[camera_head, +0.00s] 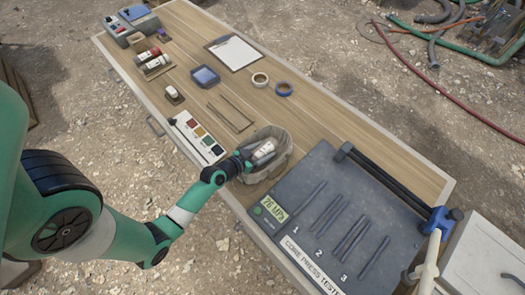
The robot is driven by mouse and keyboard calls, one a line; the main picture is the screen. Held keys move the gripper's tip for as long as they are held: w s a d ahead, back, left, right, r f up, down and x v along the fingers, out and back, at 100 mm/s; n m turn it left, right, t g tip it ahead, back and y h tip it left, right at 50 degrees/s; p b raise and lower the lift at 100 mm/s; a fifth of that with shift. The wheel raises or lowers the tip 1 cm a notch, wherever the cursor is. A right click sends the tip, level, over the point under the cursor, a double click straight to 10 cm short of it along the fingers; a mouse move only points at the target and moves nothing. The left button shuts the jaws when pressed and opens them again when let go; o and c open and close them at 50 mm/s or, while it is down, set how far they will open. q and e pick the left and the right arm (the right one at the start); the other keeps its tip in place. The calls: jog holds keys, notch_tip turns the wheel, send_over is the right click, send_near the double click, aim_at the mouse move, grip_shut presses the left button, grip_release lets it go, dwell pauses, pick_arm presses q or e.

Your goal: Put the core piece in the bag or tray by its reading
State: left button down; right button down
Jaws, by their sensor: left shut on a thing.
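A pale grey core piece (264,150) is at the tip of my left gripper (247,160), which is shut on it. The gripper and the piece are over the mouth of an open beige bag (279,167) near the table's front edge. I cannot tell whether the piece touches the bag's inside. The dark core press tester (340,205) stands right of the bag. Its small green display (272,208) seems to read 76 MPa. Slots numbered 1, 2 and 3 lie on its top. My right gripper is not in view.
A black bar (390,183) crosses the tester's back.

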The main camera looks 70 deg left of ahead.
pick_arm(q)
jog(key=shift+s+f, duration=0.15)
jog(key=shift+f, duration=0.25)
grip_release()
jog(key=shift+d+f, duration=0.1)
jog(key=shift+f, duration=0.1)
jog(key=shift+s, duration=0.1)
jog(key=shift+r, duration=0.25)
jog(key=v, duration=1)
jog(key=shift+s+r, duration=0.1)
jog(key=shift+r, duration=0.3)
jog(key=shift+s+d+r, duration=0.25)
jog(key=shift+s+r, duration=0.05)
jog(key=shift+s, duration=0.05)
jog(key=shift+w, duration=0.1)
